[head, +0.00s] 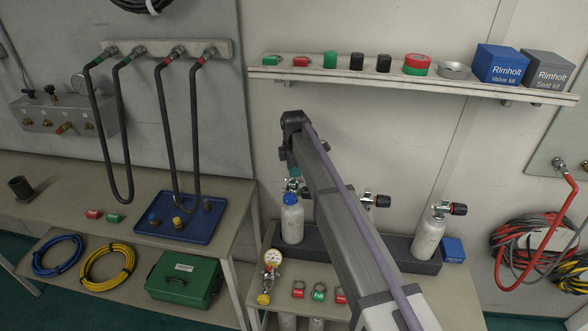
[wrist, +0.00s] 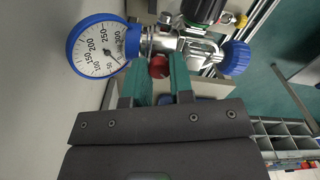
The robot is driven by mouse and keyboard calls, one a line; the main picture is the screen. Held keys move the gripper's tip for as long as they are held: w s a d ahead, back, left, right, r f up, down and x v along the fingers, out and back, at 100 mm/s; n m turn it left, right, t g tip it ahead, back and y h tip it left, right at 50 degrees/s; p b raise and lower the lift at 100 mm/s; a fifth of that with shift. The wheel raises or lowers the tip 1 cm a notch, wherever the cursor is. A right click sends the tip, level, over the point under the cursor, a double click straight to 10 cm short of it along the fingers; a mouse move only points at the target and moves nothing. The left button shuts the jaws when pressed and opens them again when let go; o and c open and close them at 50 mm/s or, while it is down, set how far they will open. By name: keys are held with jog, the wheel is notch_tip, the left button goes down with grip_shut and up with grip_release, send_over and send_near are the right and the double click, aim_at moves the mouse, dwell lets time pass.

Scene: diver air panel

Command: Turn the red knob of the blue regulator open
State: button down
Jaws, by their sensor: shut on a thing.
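The blue regulator (wrist: 165,43) is a metal body with a blue-rimmed gauge (wrist: 98,48) on the left and a blue cap (wrist: 236,57) on the right in the wrist view. Its small red knob (wrist: 158,66) points toward me. The teal fingers of my gripper (wrist: 161,74) are shut on the red knob, one finger on each side.
More white cylinders (head: 429,238) with black-knobbed valves stand in a dark rack (head: 320,245). A yellow regulator (head: 271,262) lies on the bench in front. A shelf (head: 400,80) of small parts and boxes runs above my arm. Black hoses (head: 162,120) hang at left.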

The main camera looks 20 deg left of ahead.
jog(key=shift+n, duration=0.5)
jog(key=c, duration=1)
grip_release()
notch_tip(320, 180, up, 8)
jog(key=p, duration=0.7)
jog(key=shift+f+p, duration=0.1)
jog(key=shift+p, duration=0.3)
jog(key=shift+f, duration=0.15)
